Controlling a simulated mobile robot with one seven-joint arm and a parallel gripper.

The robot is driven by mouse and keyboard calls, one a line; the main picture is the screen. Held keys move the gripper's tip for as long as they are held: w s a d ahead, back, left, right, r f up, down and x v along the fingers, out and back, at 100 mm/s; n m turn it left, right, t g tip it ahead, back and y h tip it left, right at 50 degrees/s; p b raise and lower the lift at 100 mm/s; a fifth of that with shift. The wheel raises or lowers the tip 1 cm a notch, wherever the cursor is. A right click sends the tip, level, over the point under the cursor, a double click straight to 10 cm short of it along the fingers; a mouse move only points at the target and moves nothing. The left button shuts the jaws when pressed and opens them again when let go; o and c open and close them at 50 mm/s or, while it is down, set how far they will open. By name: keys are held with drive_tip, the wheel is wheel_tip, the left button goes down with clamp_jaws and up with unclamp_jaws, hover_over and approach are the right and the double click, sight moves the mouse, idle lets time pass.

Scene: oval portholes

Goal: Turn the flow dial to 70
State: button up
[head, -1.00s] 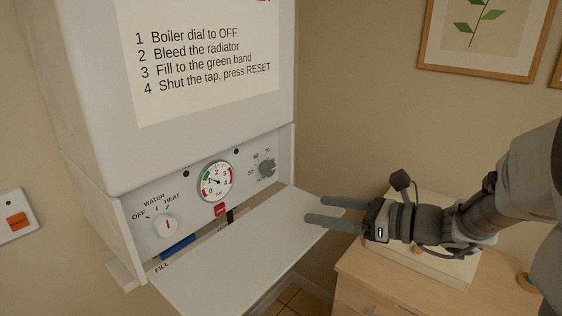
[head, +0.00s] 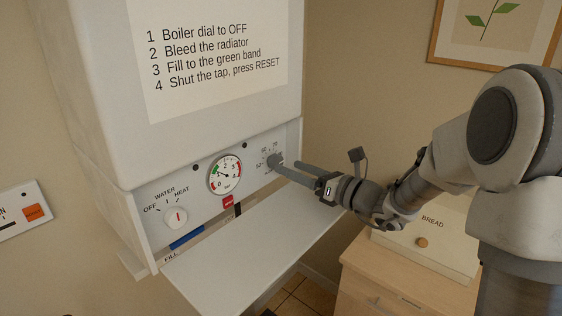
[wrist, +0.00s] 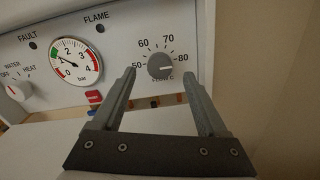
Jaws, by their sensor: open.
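The flow dial (head: 273,160) is a small dark grey knob at the right end of the boiler's control panel. In the wrist view the flow dial (wrist: 160,66) has the numbers 50, 60, 70 and 80 around it. A faint light mark shows on its face, but I cannot tell exactly which number it points to. My gripper (head: 287,167) is open in front of the dial, with its fingertips close to it. In the wrist view my gripper (wrist: 158,74) has one finger either side of the dial. I cannot tell whether they touch it.
The panel also holds a pressure gauge (head: 224,174), a water/heat knob (head: 176,217) and a red button (head: 228,201). A white flap (head: 250,245) sticks out below the panel. A bread box (head: 425,235) stands on a wooden cabinet at the right.

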sight(279, 163)
drive_tip(key=shift+x, duration=2.3)
drive_tip(key=shift+c, duration=0.2)
clamp_jaws()
